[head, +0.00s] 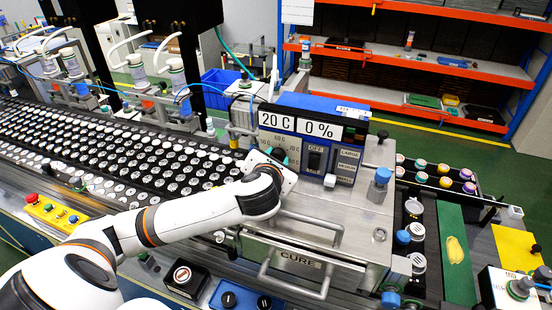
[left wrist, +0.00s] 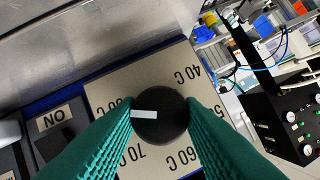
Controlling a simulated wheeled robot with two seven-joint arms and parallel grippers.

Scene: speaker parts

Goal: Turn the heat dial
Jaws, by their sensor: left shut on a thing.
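The heat dial (left wrist: 160,118) is a round black knob with a white pointer mark, on a beige plate (left wrist: 110,90) printed with temperatures such as 40 C, 60 C and 70. The mark points left in the left wrist view, towards a label partly hidden by a finger. My left gripper (left wrist: 161,120) has its green ridged fingers on both sides of the dial, shut on it. In the head view, my left gripper (head: 279,155) is at the front panel of the cure machine (head: 345,215), largely hiding the dial. The display (head: 302,125) above reads 20 C and 0 %. My right gripper is not in view.
A metal handle (head: 310,225) sticks out below the panel. A conveyor (head: 150,155) of small round parts runs at left. A button box (head: 188,278) stands in front.

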